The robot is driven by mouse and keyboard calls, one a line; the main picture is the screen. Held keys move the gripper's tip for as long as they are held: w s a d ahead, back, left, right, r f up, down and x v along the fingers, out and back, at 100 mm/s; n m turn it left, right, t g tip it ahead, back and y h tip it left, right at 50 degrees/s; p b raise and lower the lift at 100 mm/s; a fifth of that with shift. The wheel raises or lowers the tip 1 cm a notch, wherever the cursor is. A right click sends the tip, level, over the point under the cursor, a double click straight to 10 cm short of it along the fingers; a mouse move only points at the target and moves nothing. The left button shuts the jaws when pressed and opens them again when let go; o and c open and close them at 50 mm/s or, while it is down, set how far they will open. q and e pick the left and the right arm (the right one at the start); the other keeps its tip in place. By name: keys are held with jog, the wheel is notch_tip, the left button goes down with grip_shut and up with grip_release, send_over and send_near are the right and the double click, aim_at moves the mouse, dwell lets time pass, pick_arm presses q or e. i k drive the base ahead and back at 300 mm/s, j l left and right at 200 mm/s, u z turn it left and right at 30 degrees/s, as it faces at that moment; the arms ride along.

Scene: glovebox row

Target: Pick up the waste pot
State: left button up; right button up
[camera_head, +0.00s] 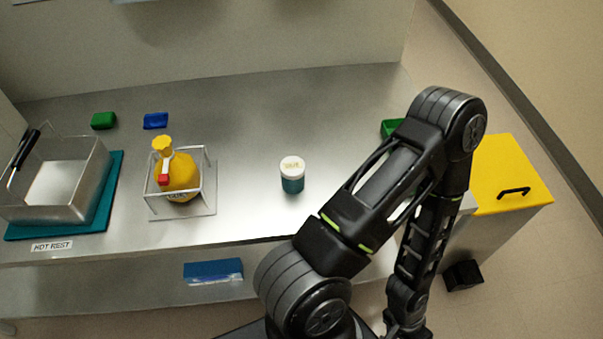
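A small teal pot with a white lid (292,174) stands upright on the steel bench (245,215), near the middle of the head view. My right arm rises from the bottom to the right of the pot, bends at the top and runs back down. Its gripper is out of the picture. No part of my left gripper is in view. Nothing touches the pot.
A yellow flask in a wire stand (213,190) stands left of the pot. A steel basin (95,190) sits on a teal mat (30,232) at far left. Green (104,120) and blue (155,120) blocks lie behind. A yellow-topped bin (510,165) stands right. Bench around the pot is clear.

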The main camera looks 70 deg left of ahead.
aim_at(293, 168)
jog(key=i+j+u, duration=0.15)
jog(key=u, duration=2.3)
